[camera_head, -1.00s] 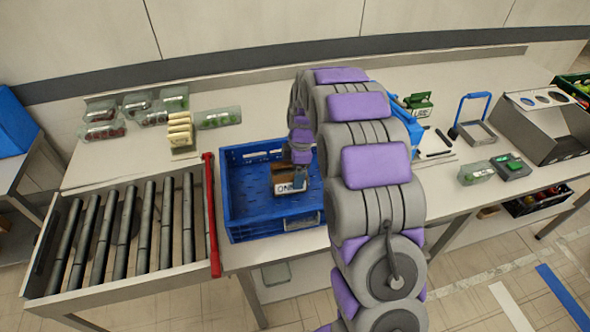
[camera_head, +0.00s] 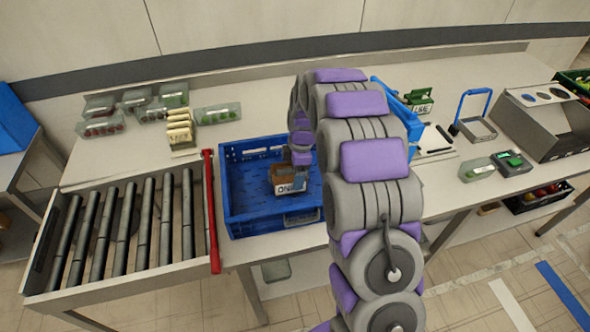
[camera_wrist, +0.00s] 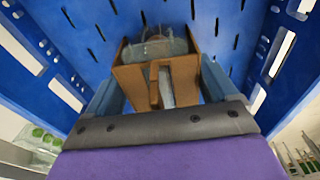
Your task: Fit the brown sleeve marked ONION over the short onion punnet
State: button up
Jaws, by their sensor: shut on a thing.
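The brown sleeve (camera_head: 283,177), with a white panel of partly hidden dark letters, is low inside the blue crate (camera_head: 233,202). My gripper (camera_head: 298,172) is shut on the sleeve from above. In the wrist view the sleeve (camera_wrist: 132,80) sits between the two blue-grey fingers of my gripper (camera_wrist: 160,92). A clear punnet (camera_wrist: 155,47) with something brownish inside shows at the sleeve's far side, partly within its walls. I cannot tell how far the sleeve surrounds it. My arm hides part of the crate in the head view.
A roller conveyor (camera_head: 125,235) with a red bar (camera_head: 210,210) adjoins the crate's left. Several clear punnets (camera_head: 217,114) and a stack of cream sleeves (camera_head: 180,133) stand behind. A green sleeve (camera_head: 420,101) and a grey bin (camera_head: 545,125) are at right. Crate walls closely surround my gripper.

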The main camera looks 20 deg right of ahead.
jog(key=o, duration=0.8)
jog(key=shift+r, duration=0.1)
jog(key=shift+r+p, duration=1)
jog(key=shift+r, duration=2.45)
jog(key=shift+s, duration=0.1)
jog(key=s+a+r+m, duration=0.1)
jog(key=s+r+m, duration=0.3)
jog(key=s, duration=0.6)
jog(key=s+a+r+m+g, duration=0.1)
jog(key=s+r+m, duration=0.3)
jog(key=s, duration=0.5)
jog(key=s+a+r+m, duration=0.1)
jog(key=s+r+m, duration=0.3)
jog(key=s, duration=0.6)
jog(key=s+m, duration=0.1)
jog(key=s, duration=0.3)
jog(key=s+f+m+h, duration=0.1)
jog(key=s+m, duration=0.1)
jog(key=s, duration=0.2)
jog(key=s+m, duration=0.2)
jog(key=s, duration=0.2)
jog(key=shift+s+d+f+g, duration=0.25)
jog(key=shift+s+d+g, duration=0.15)
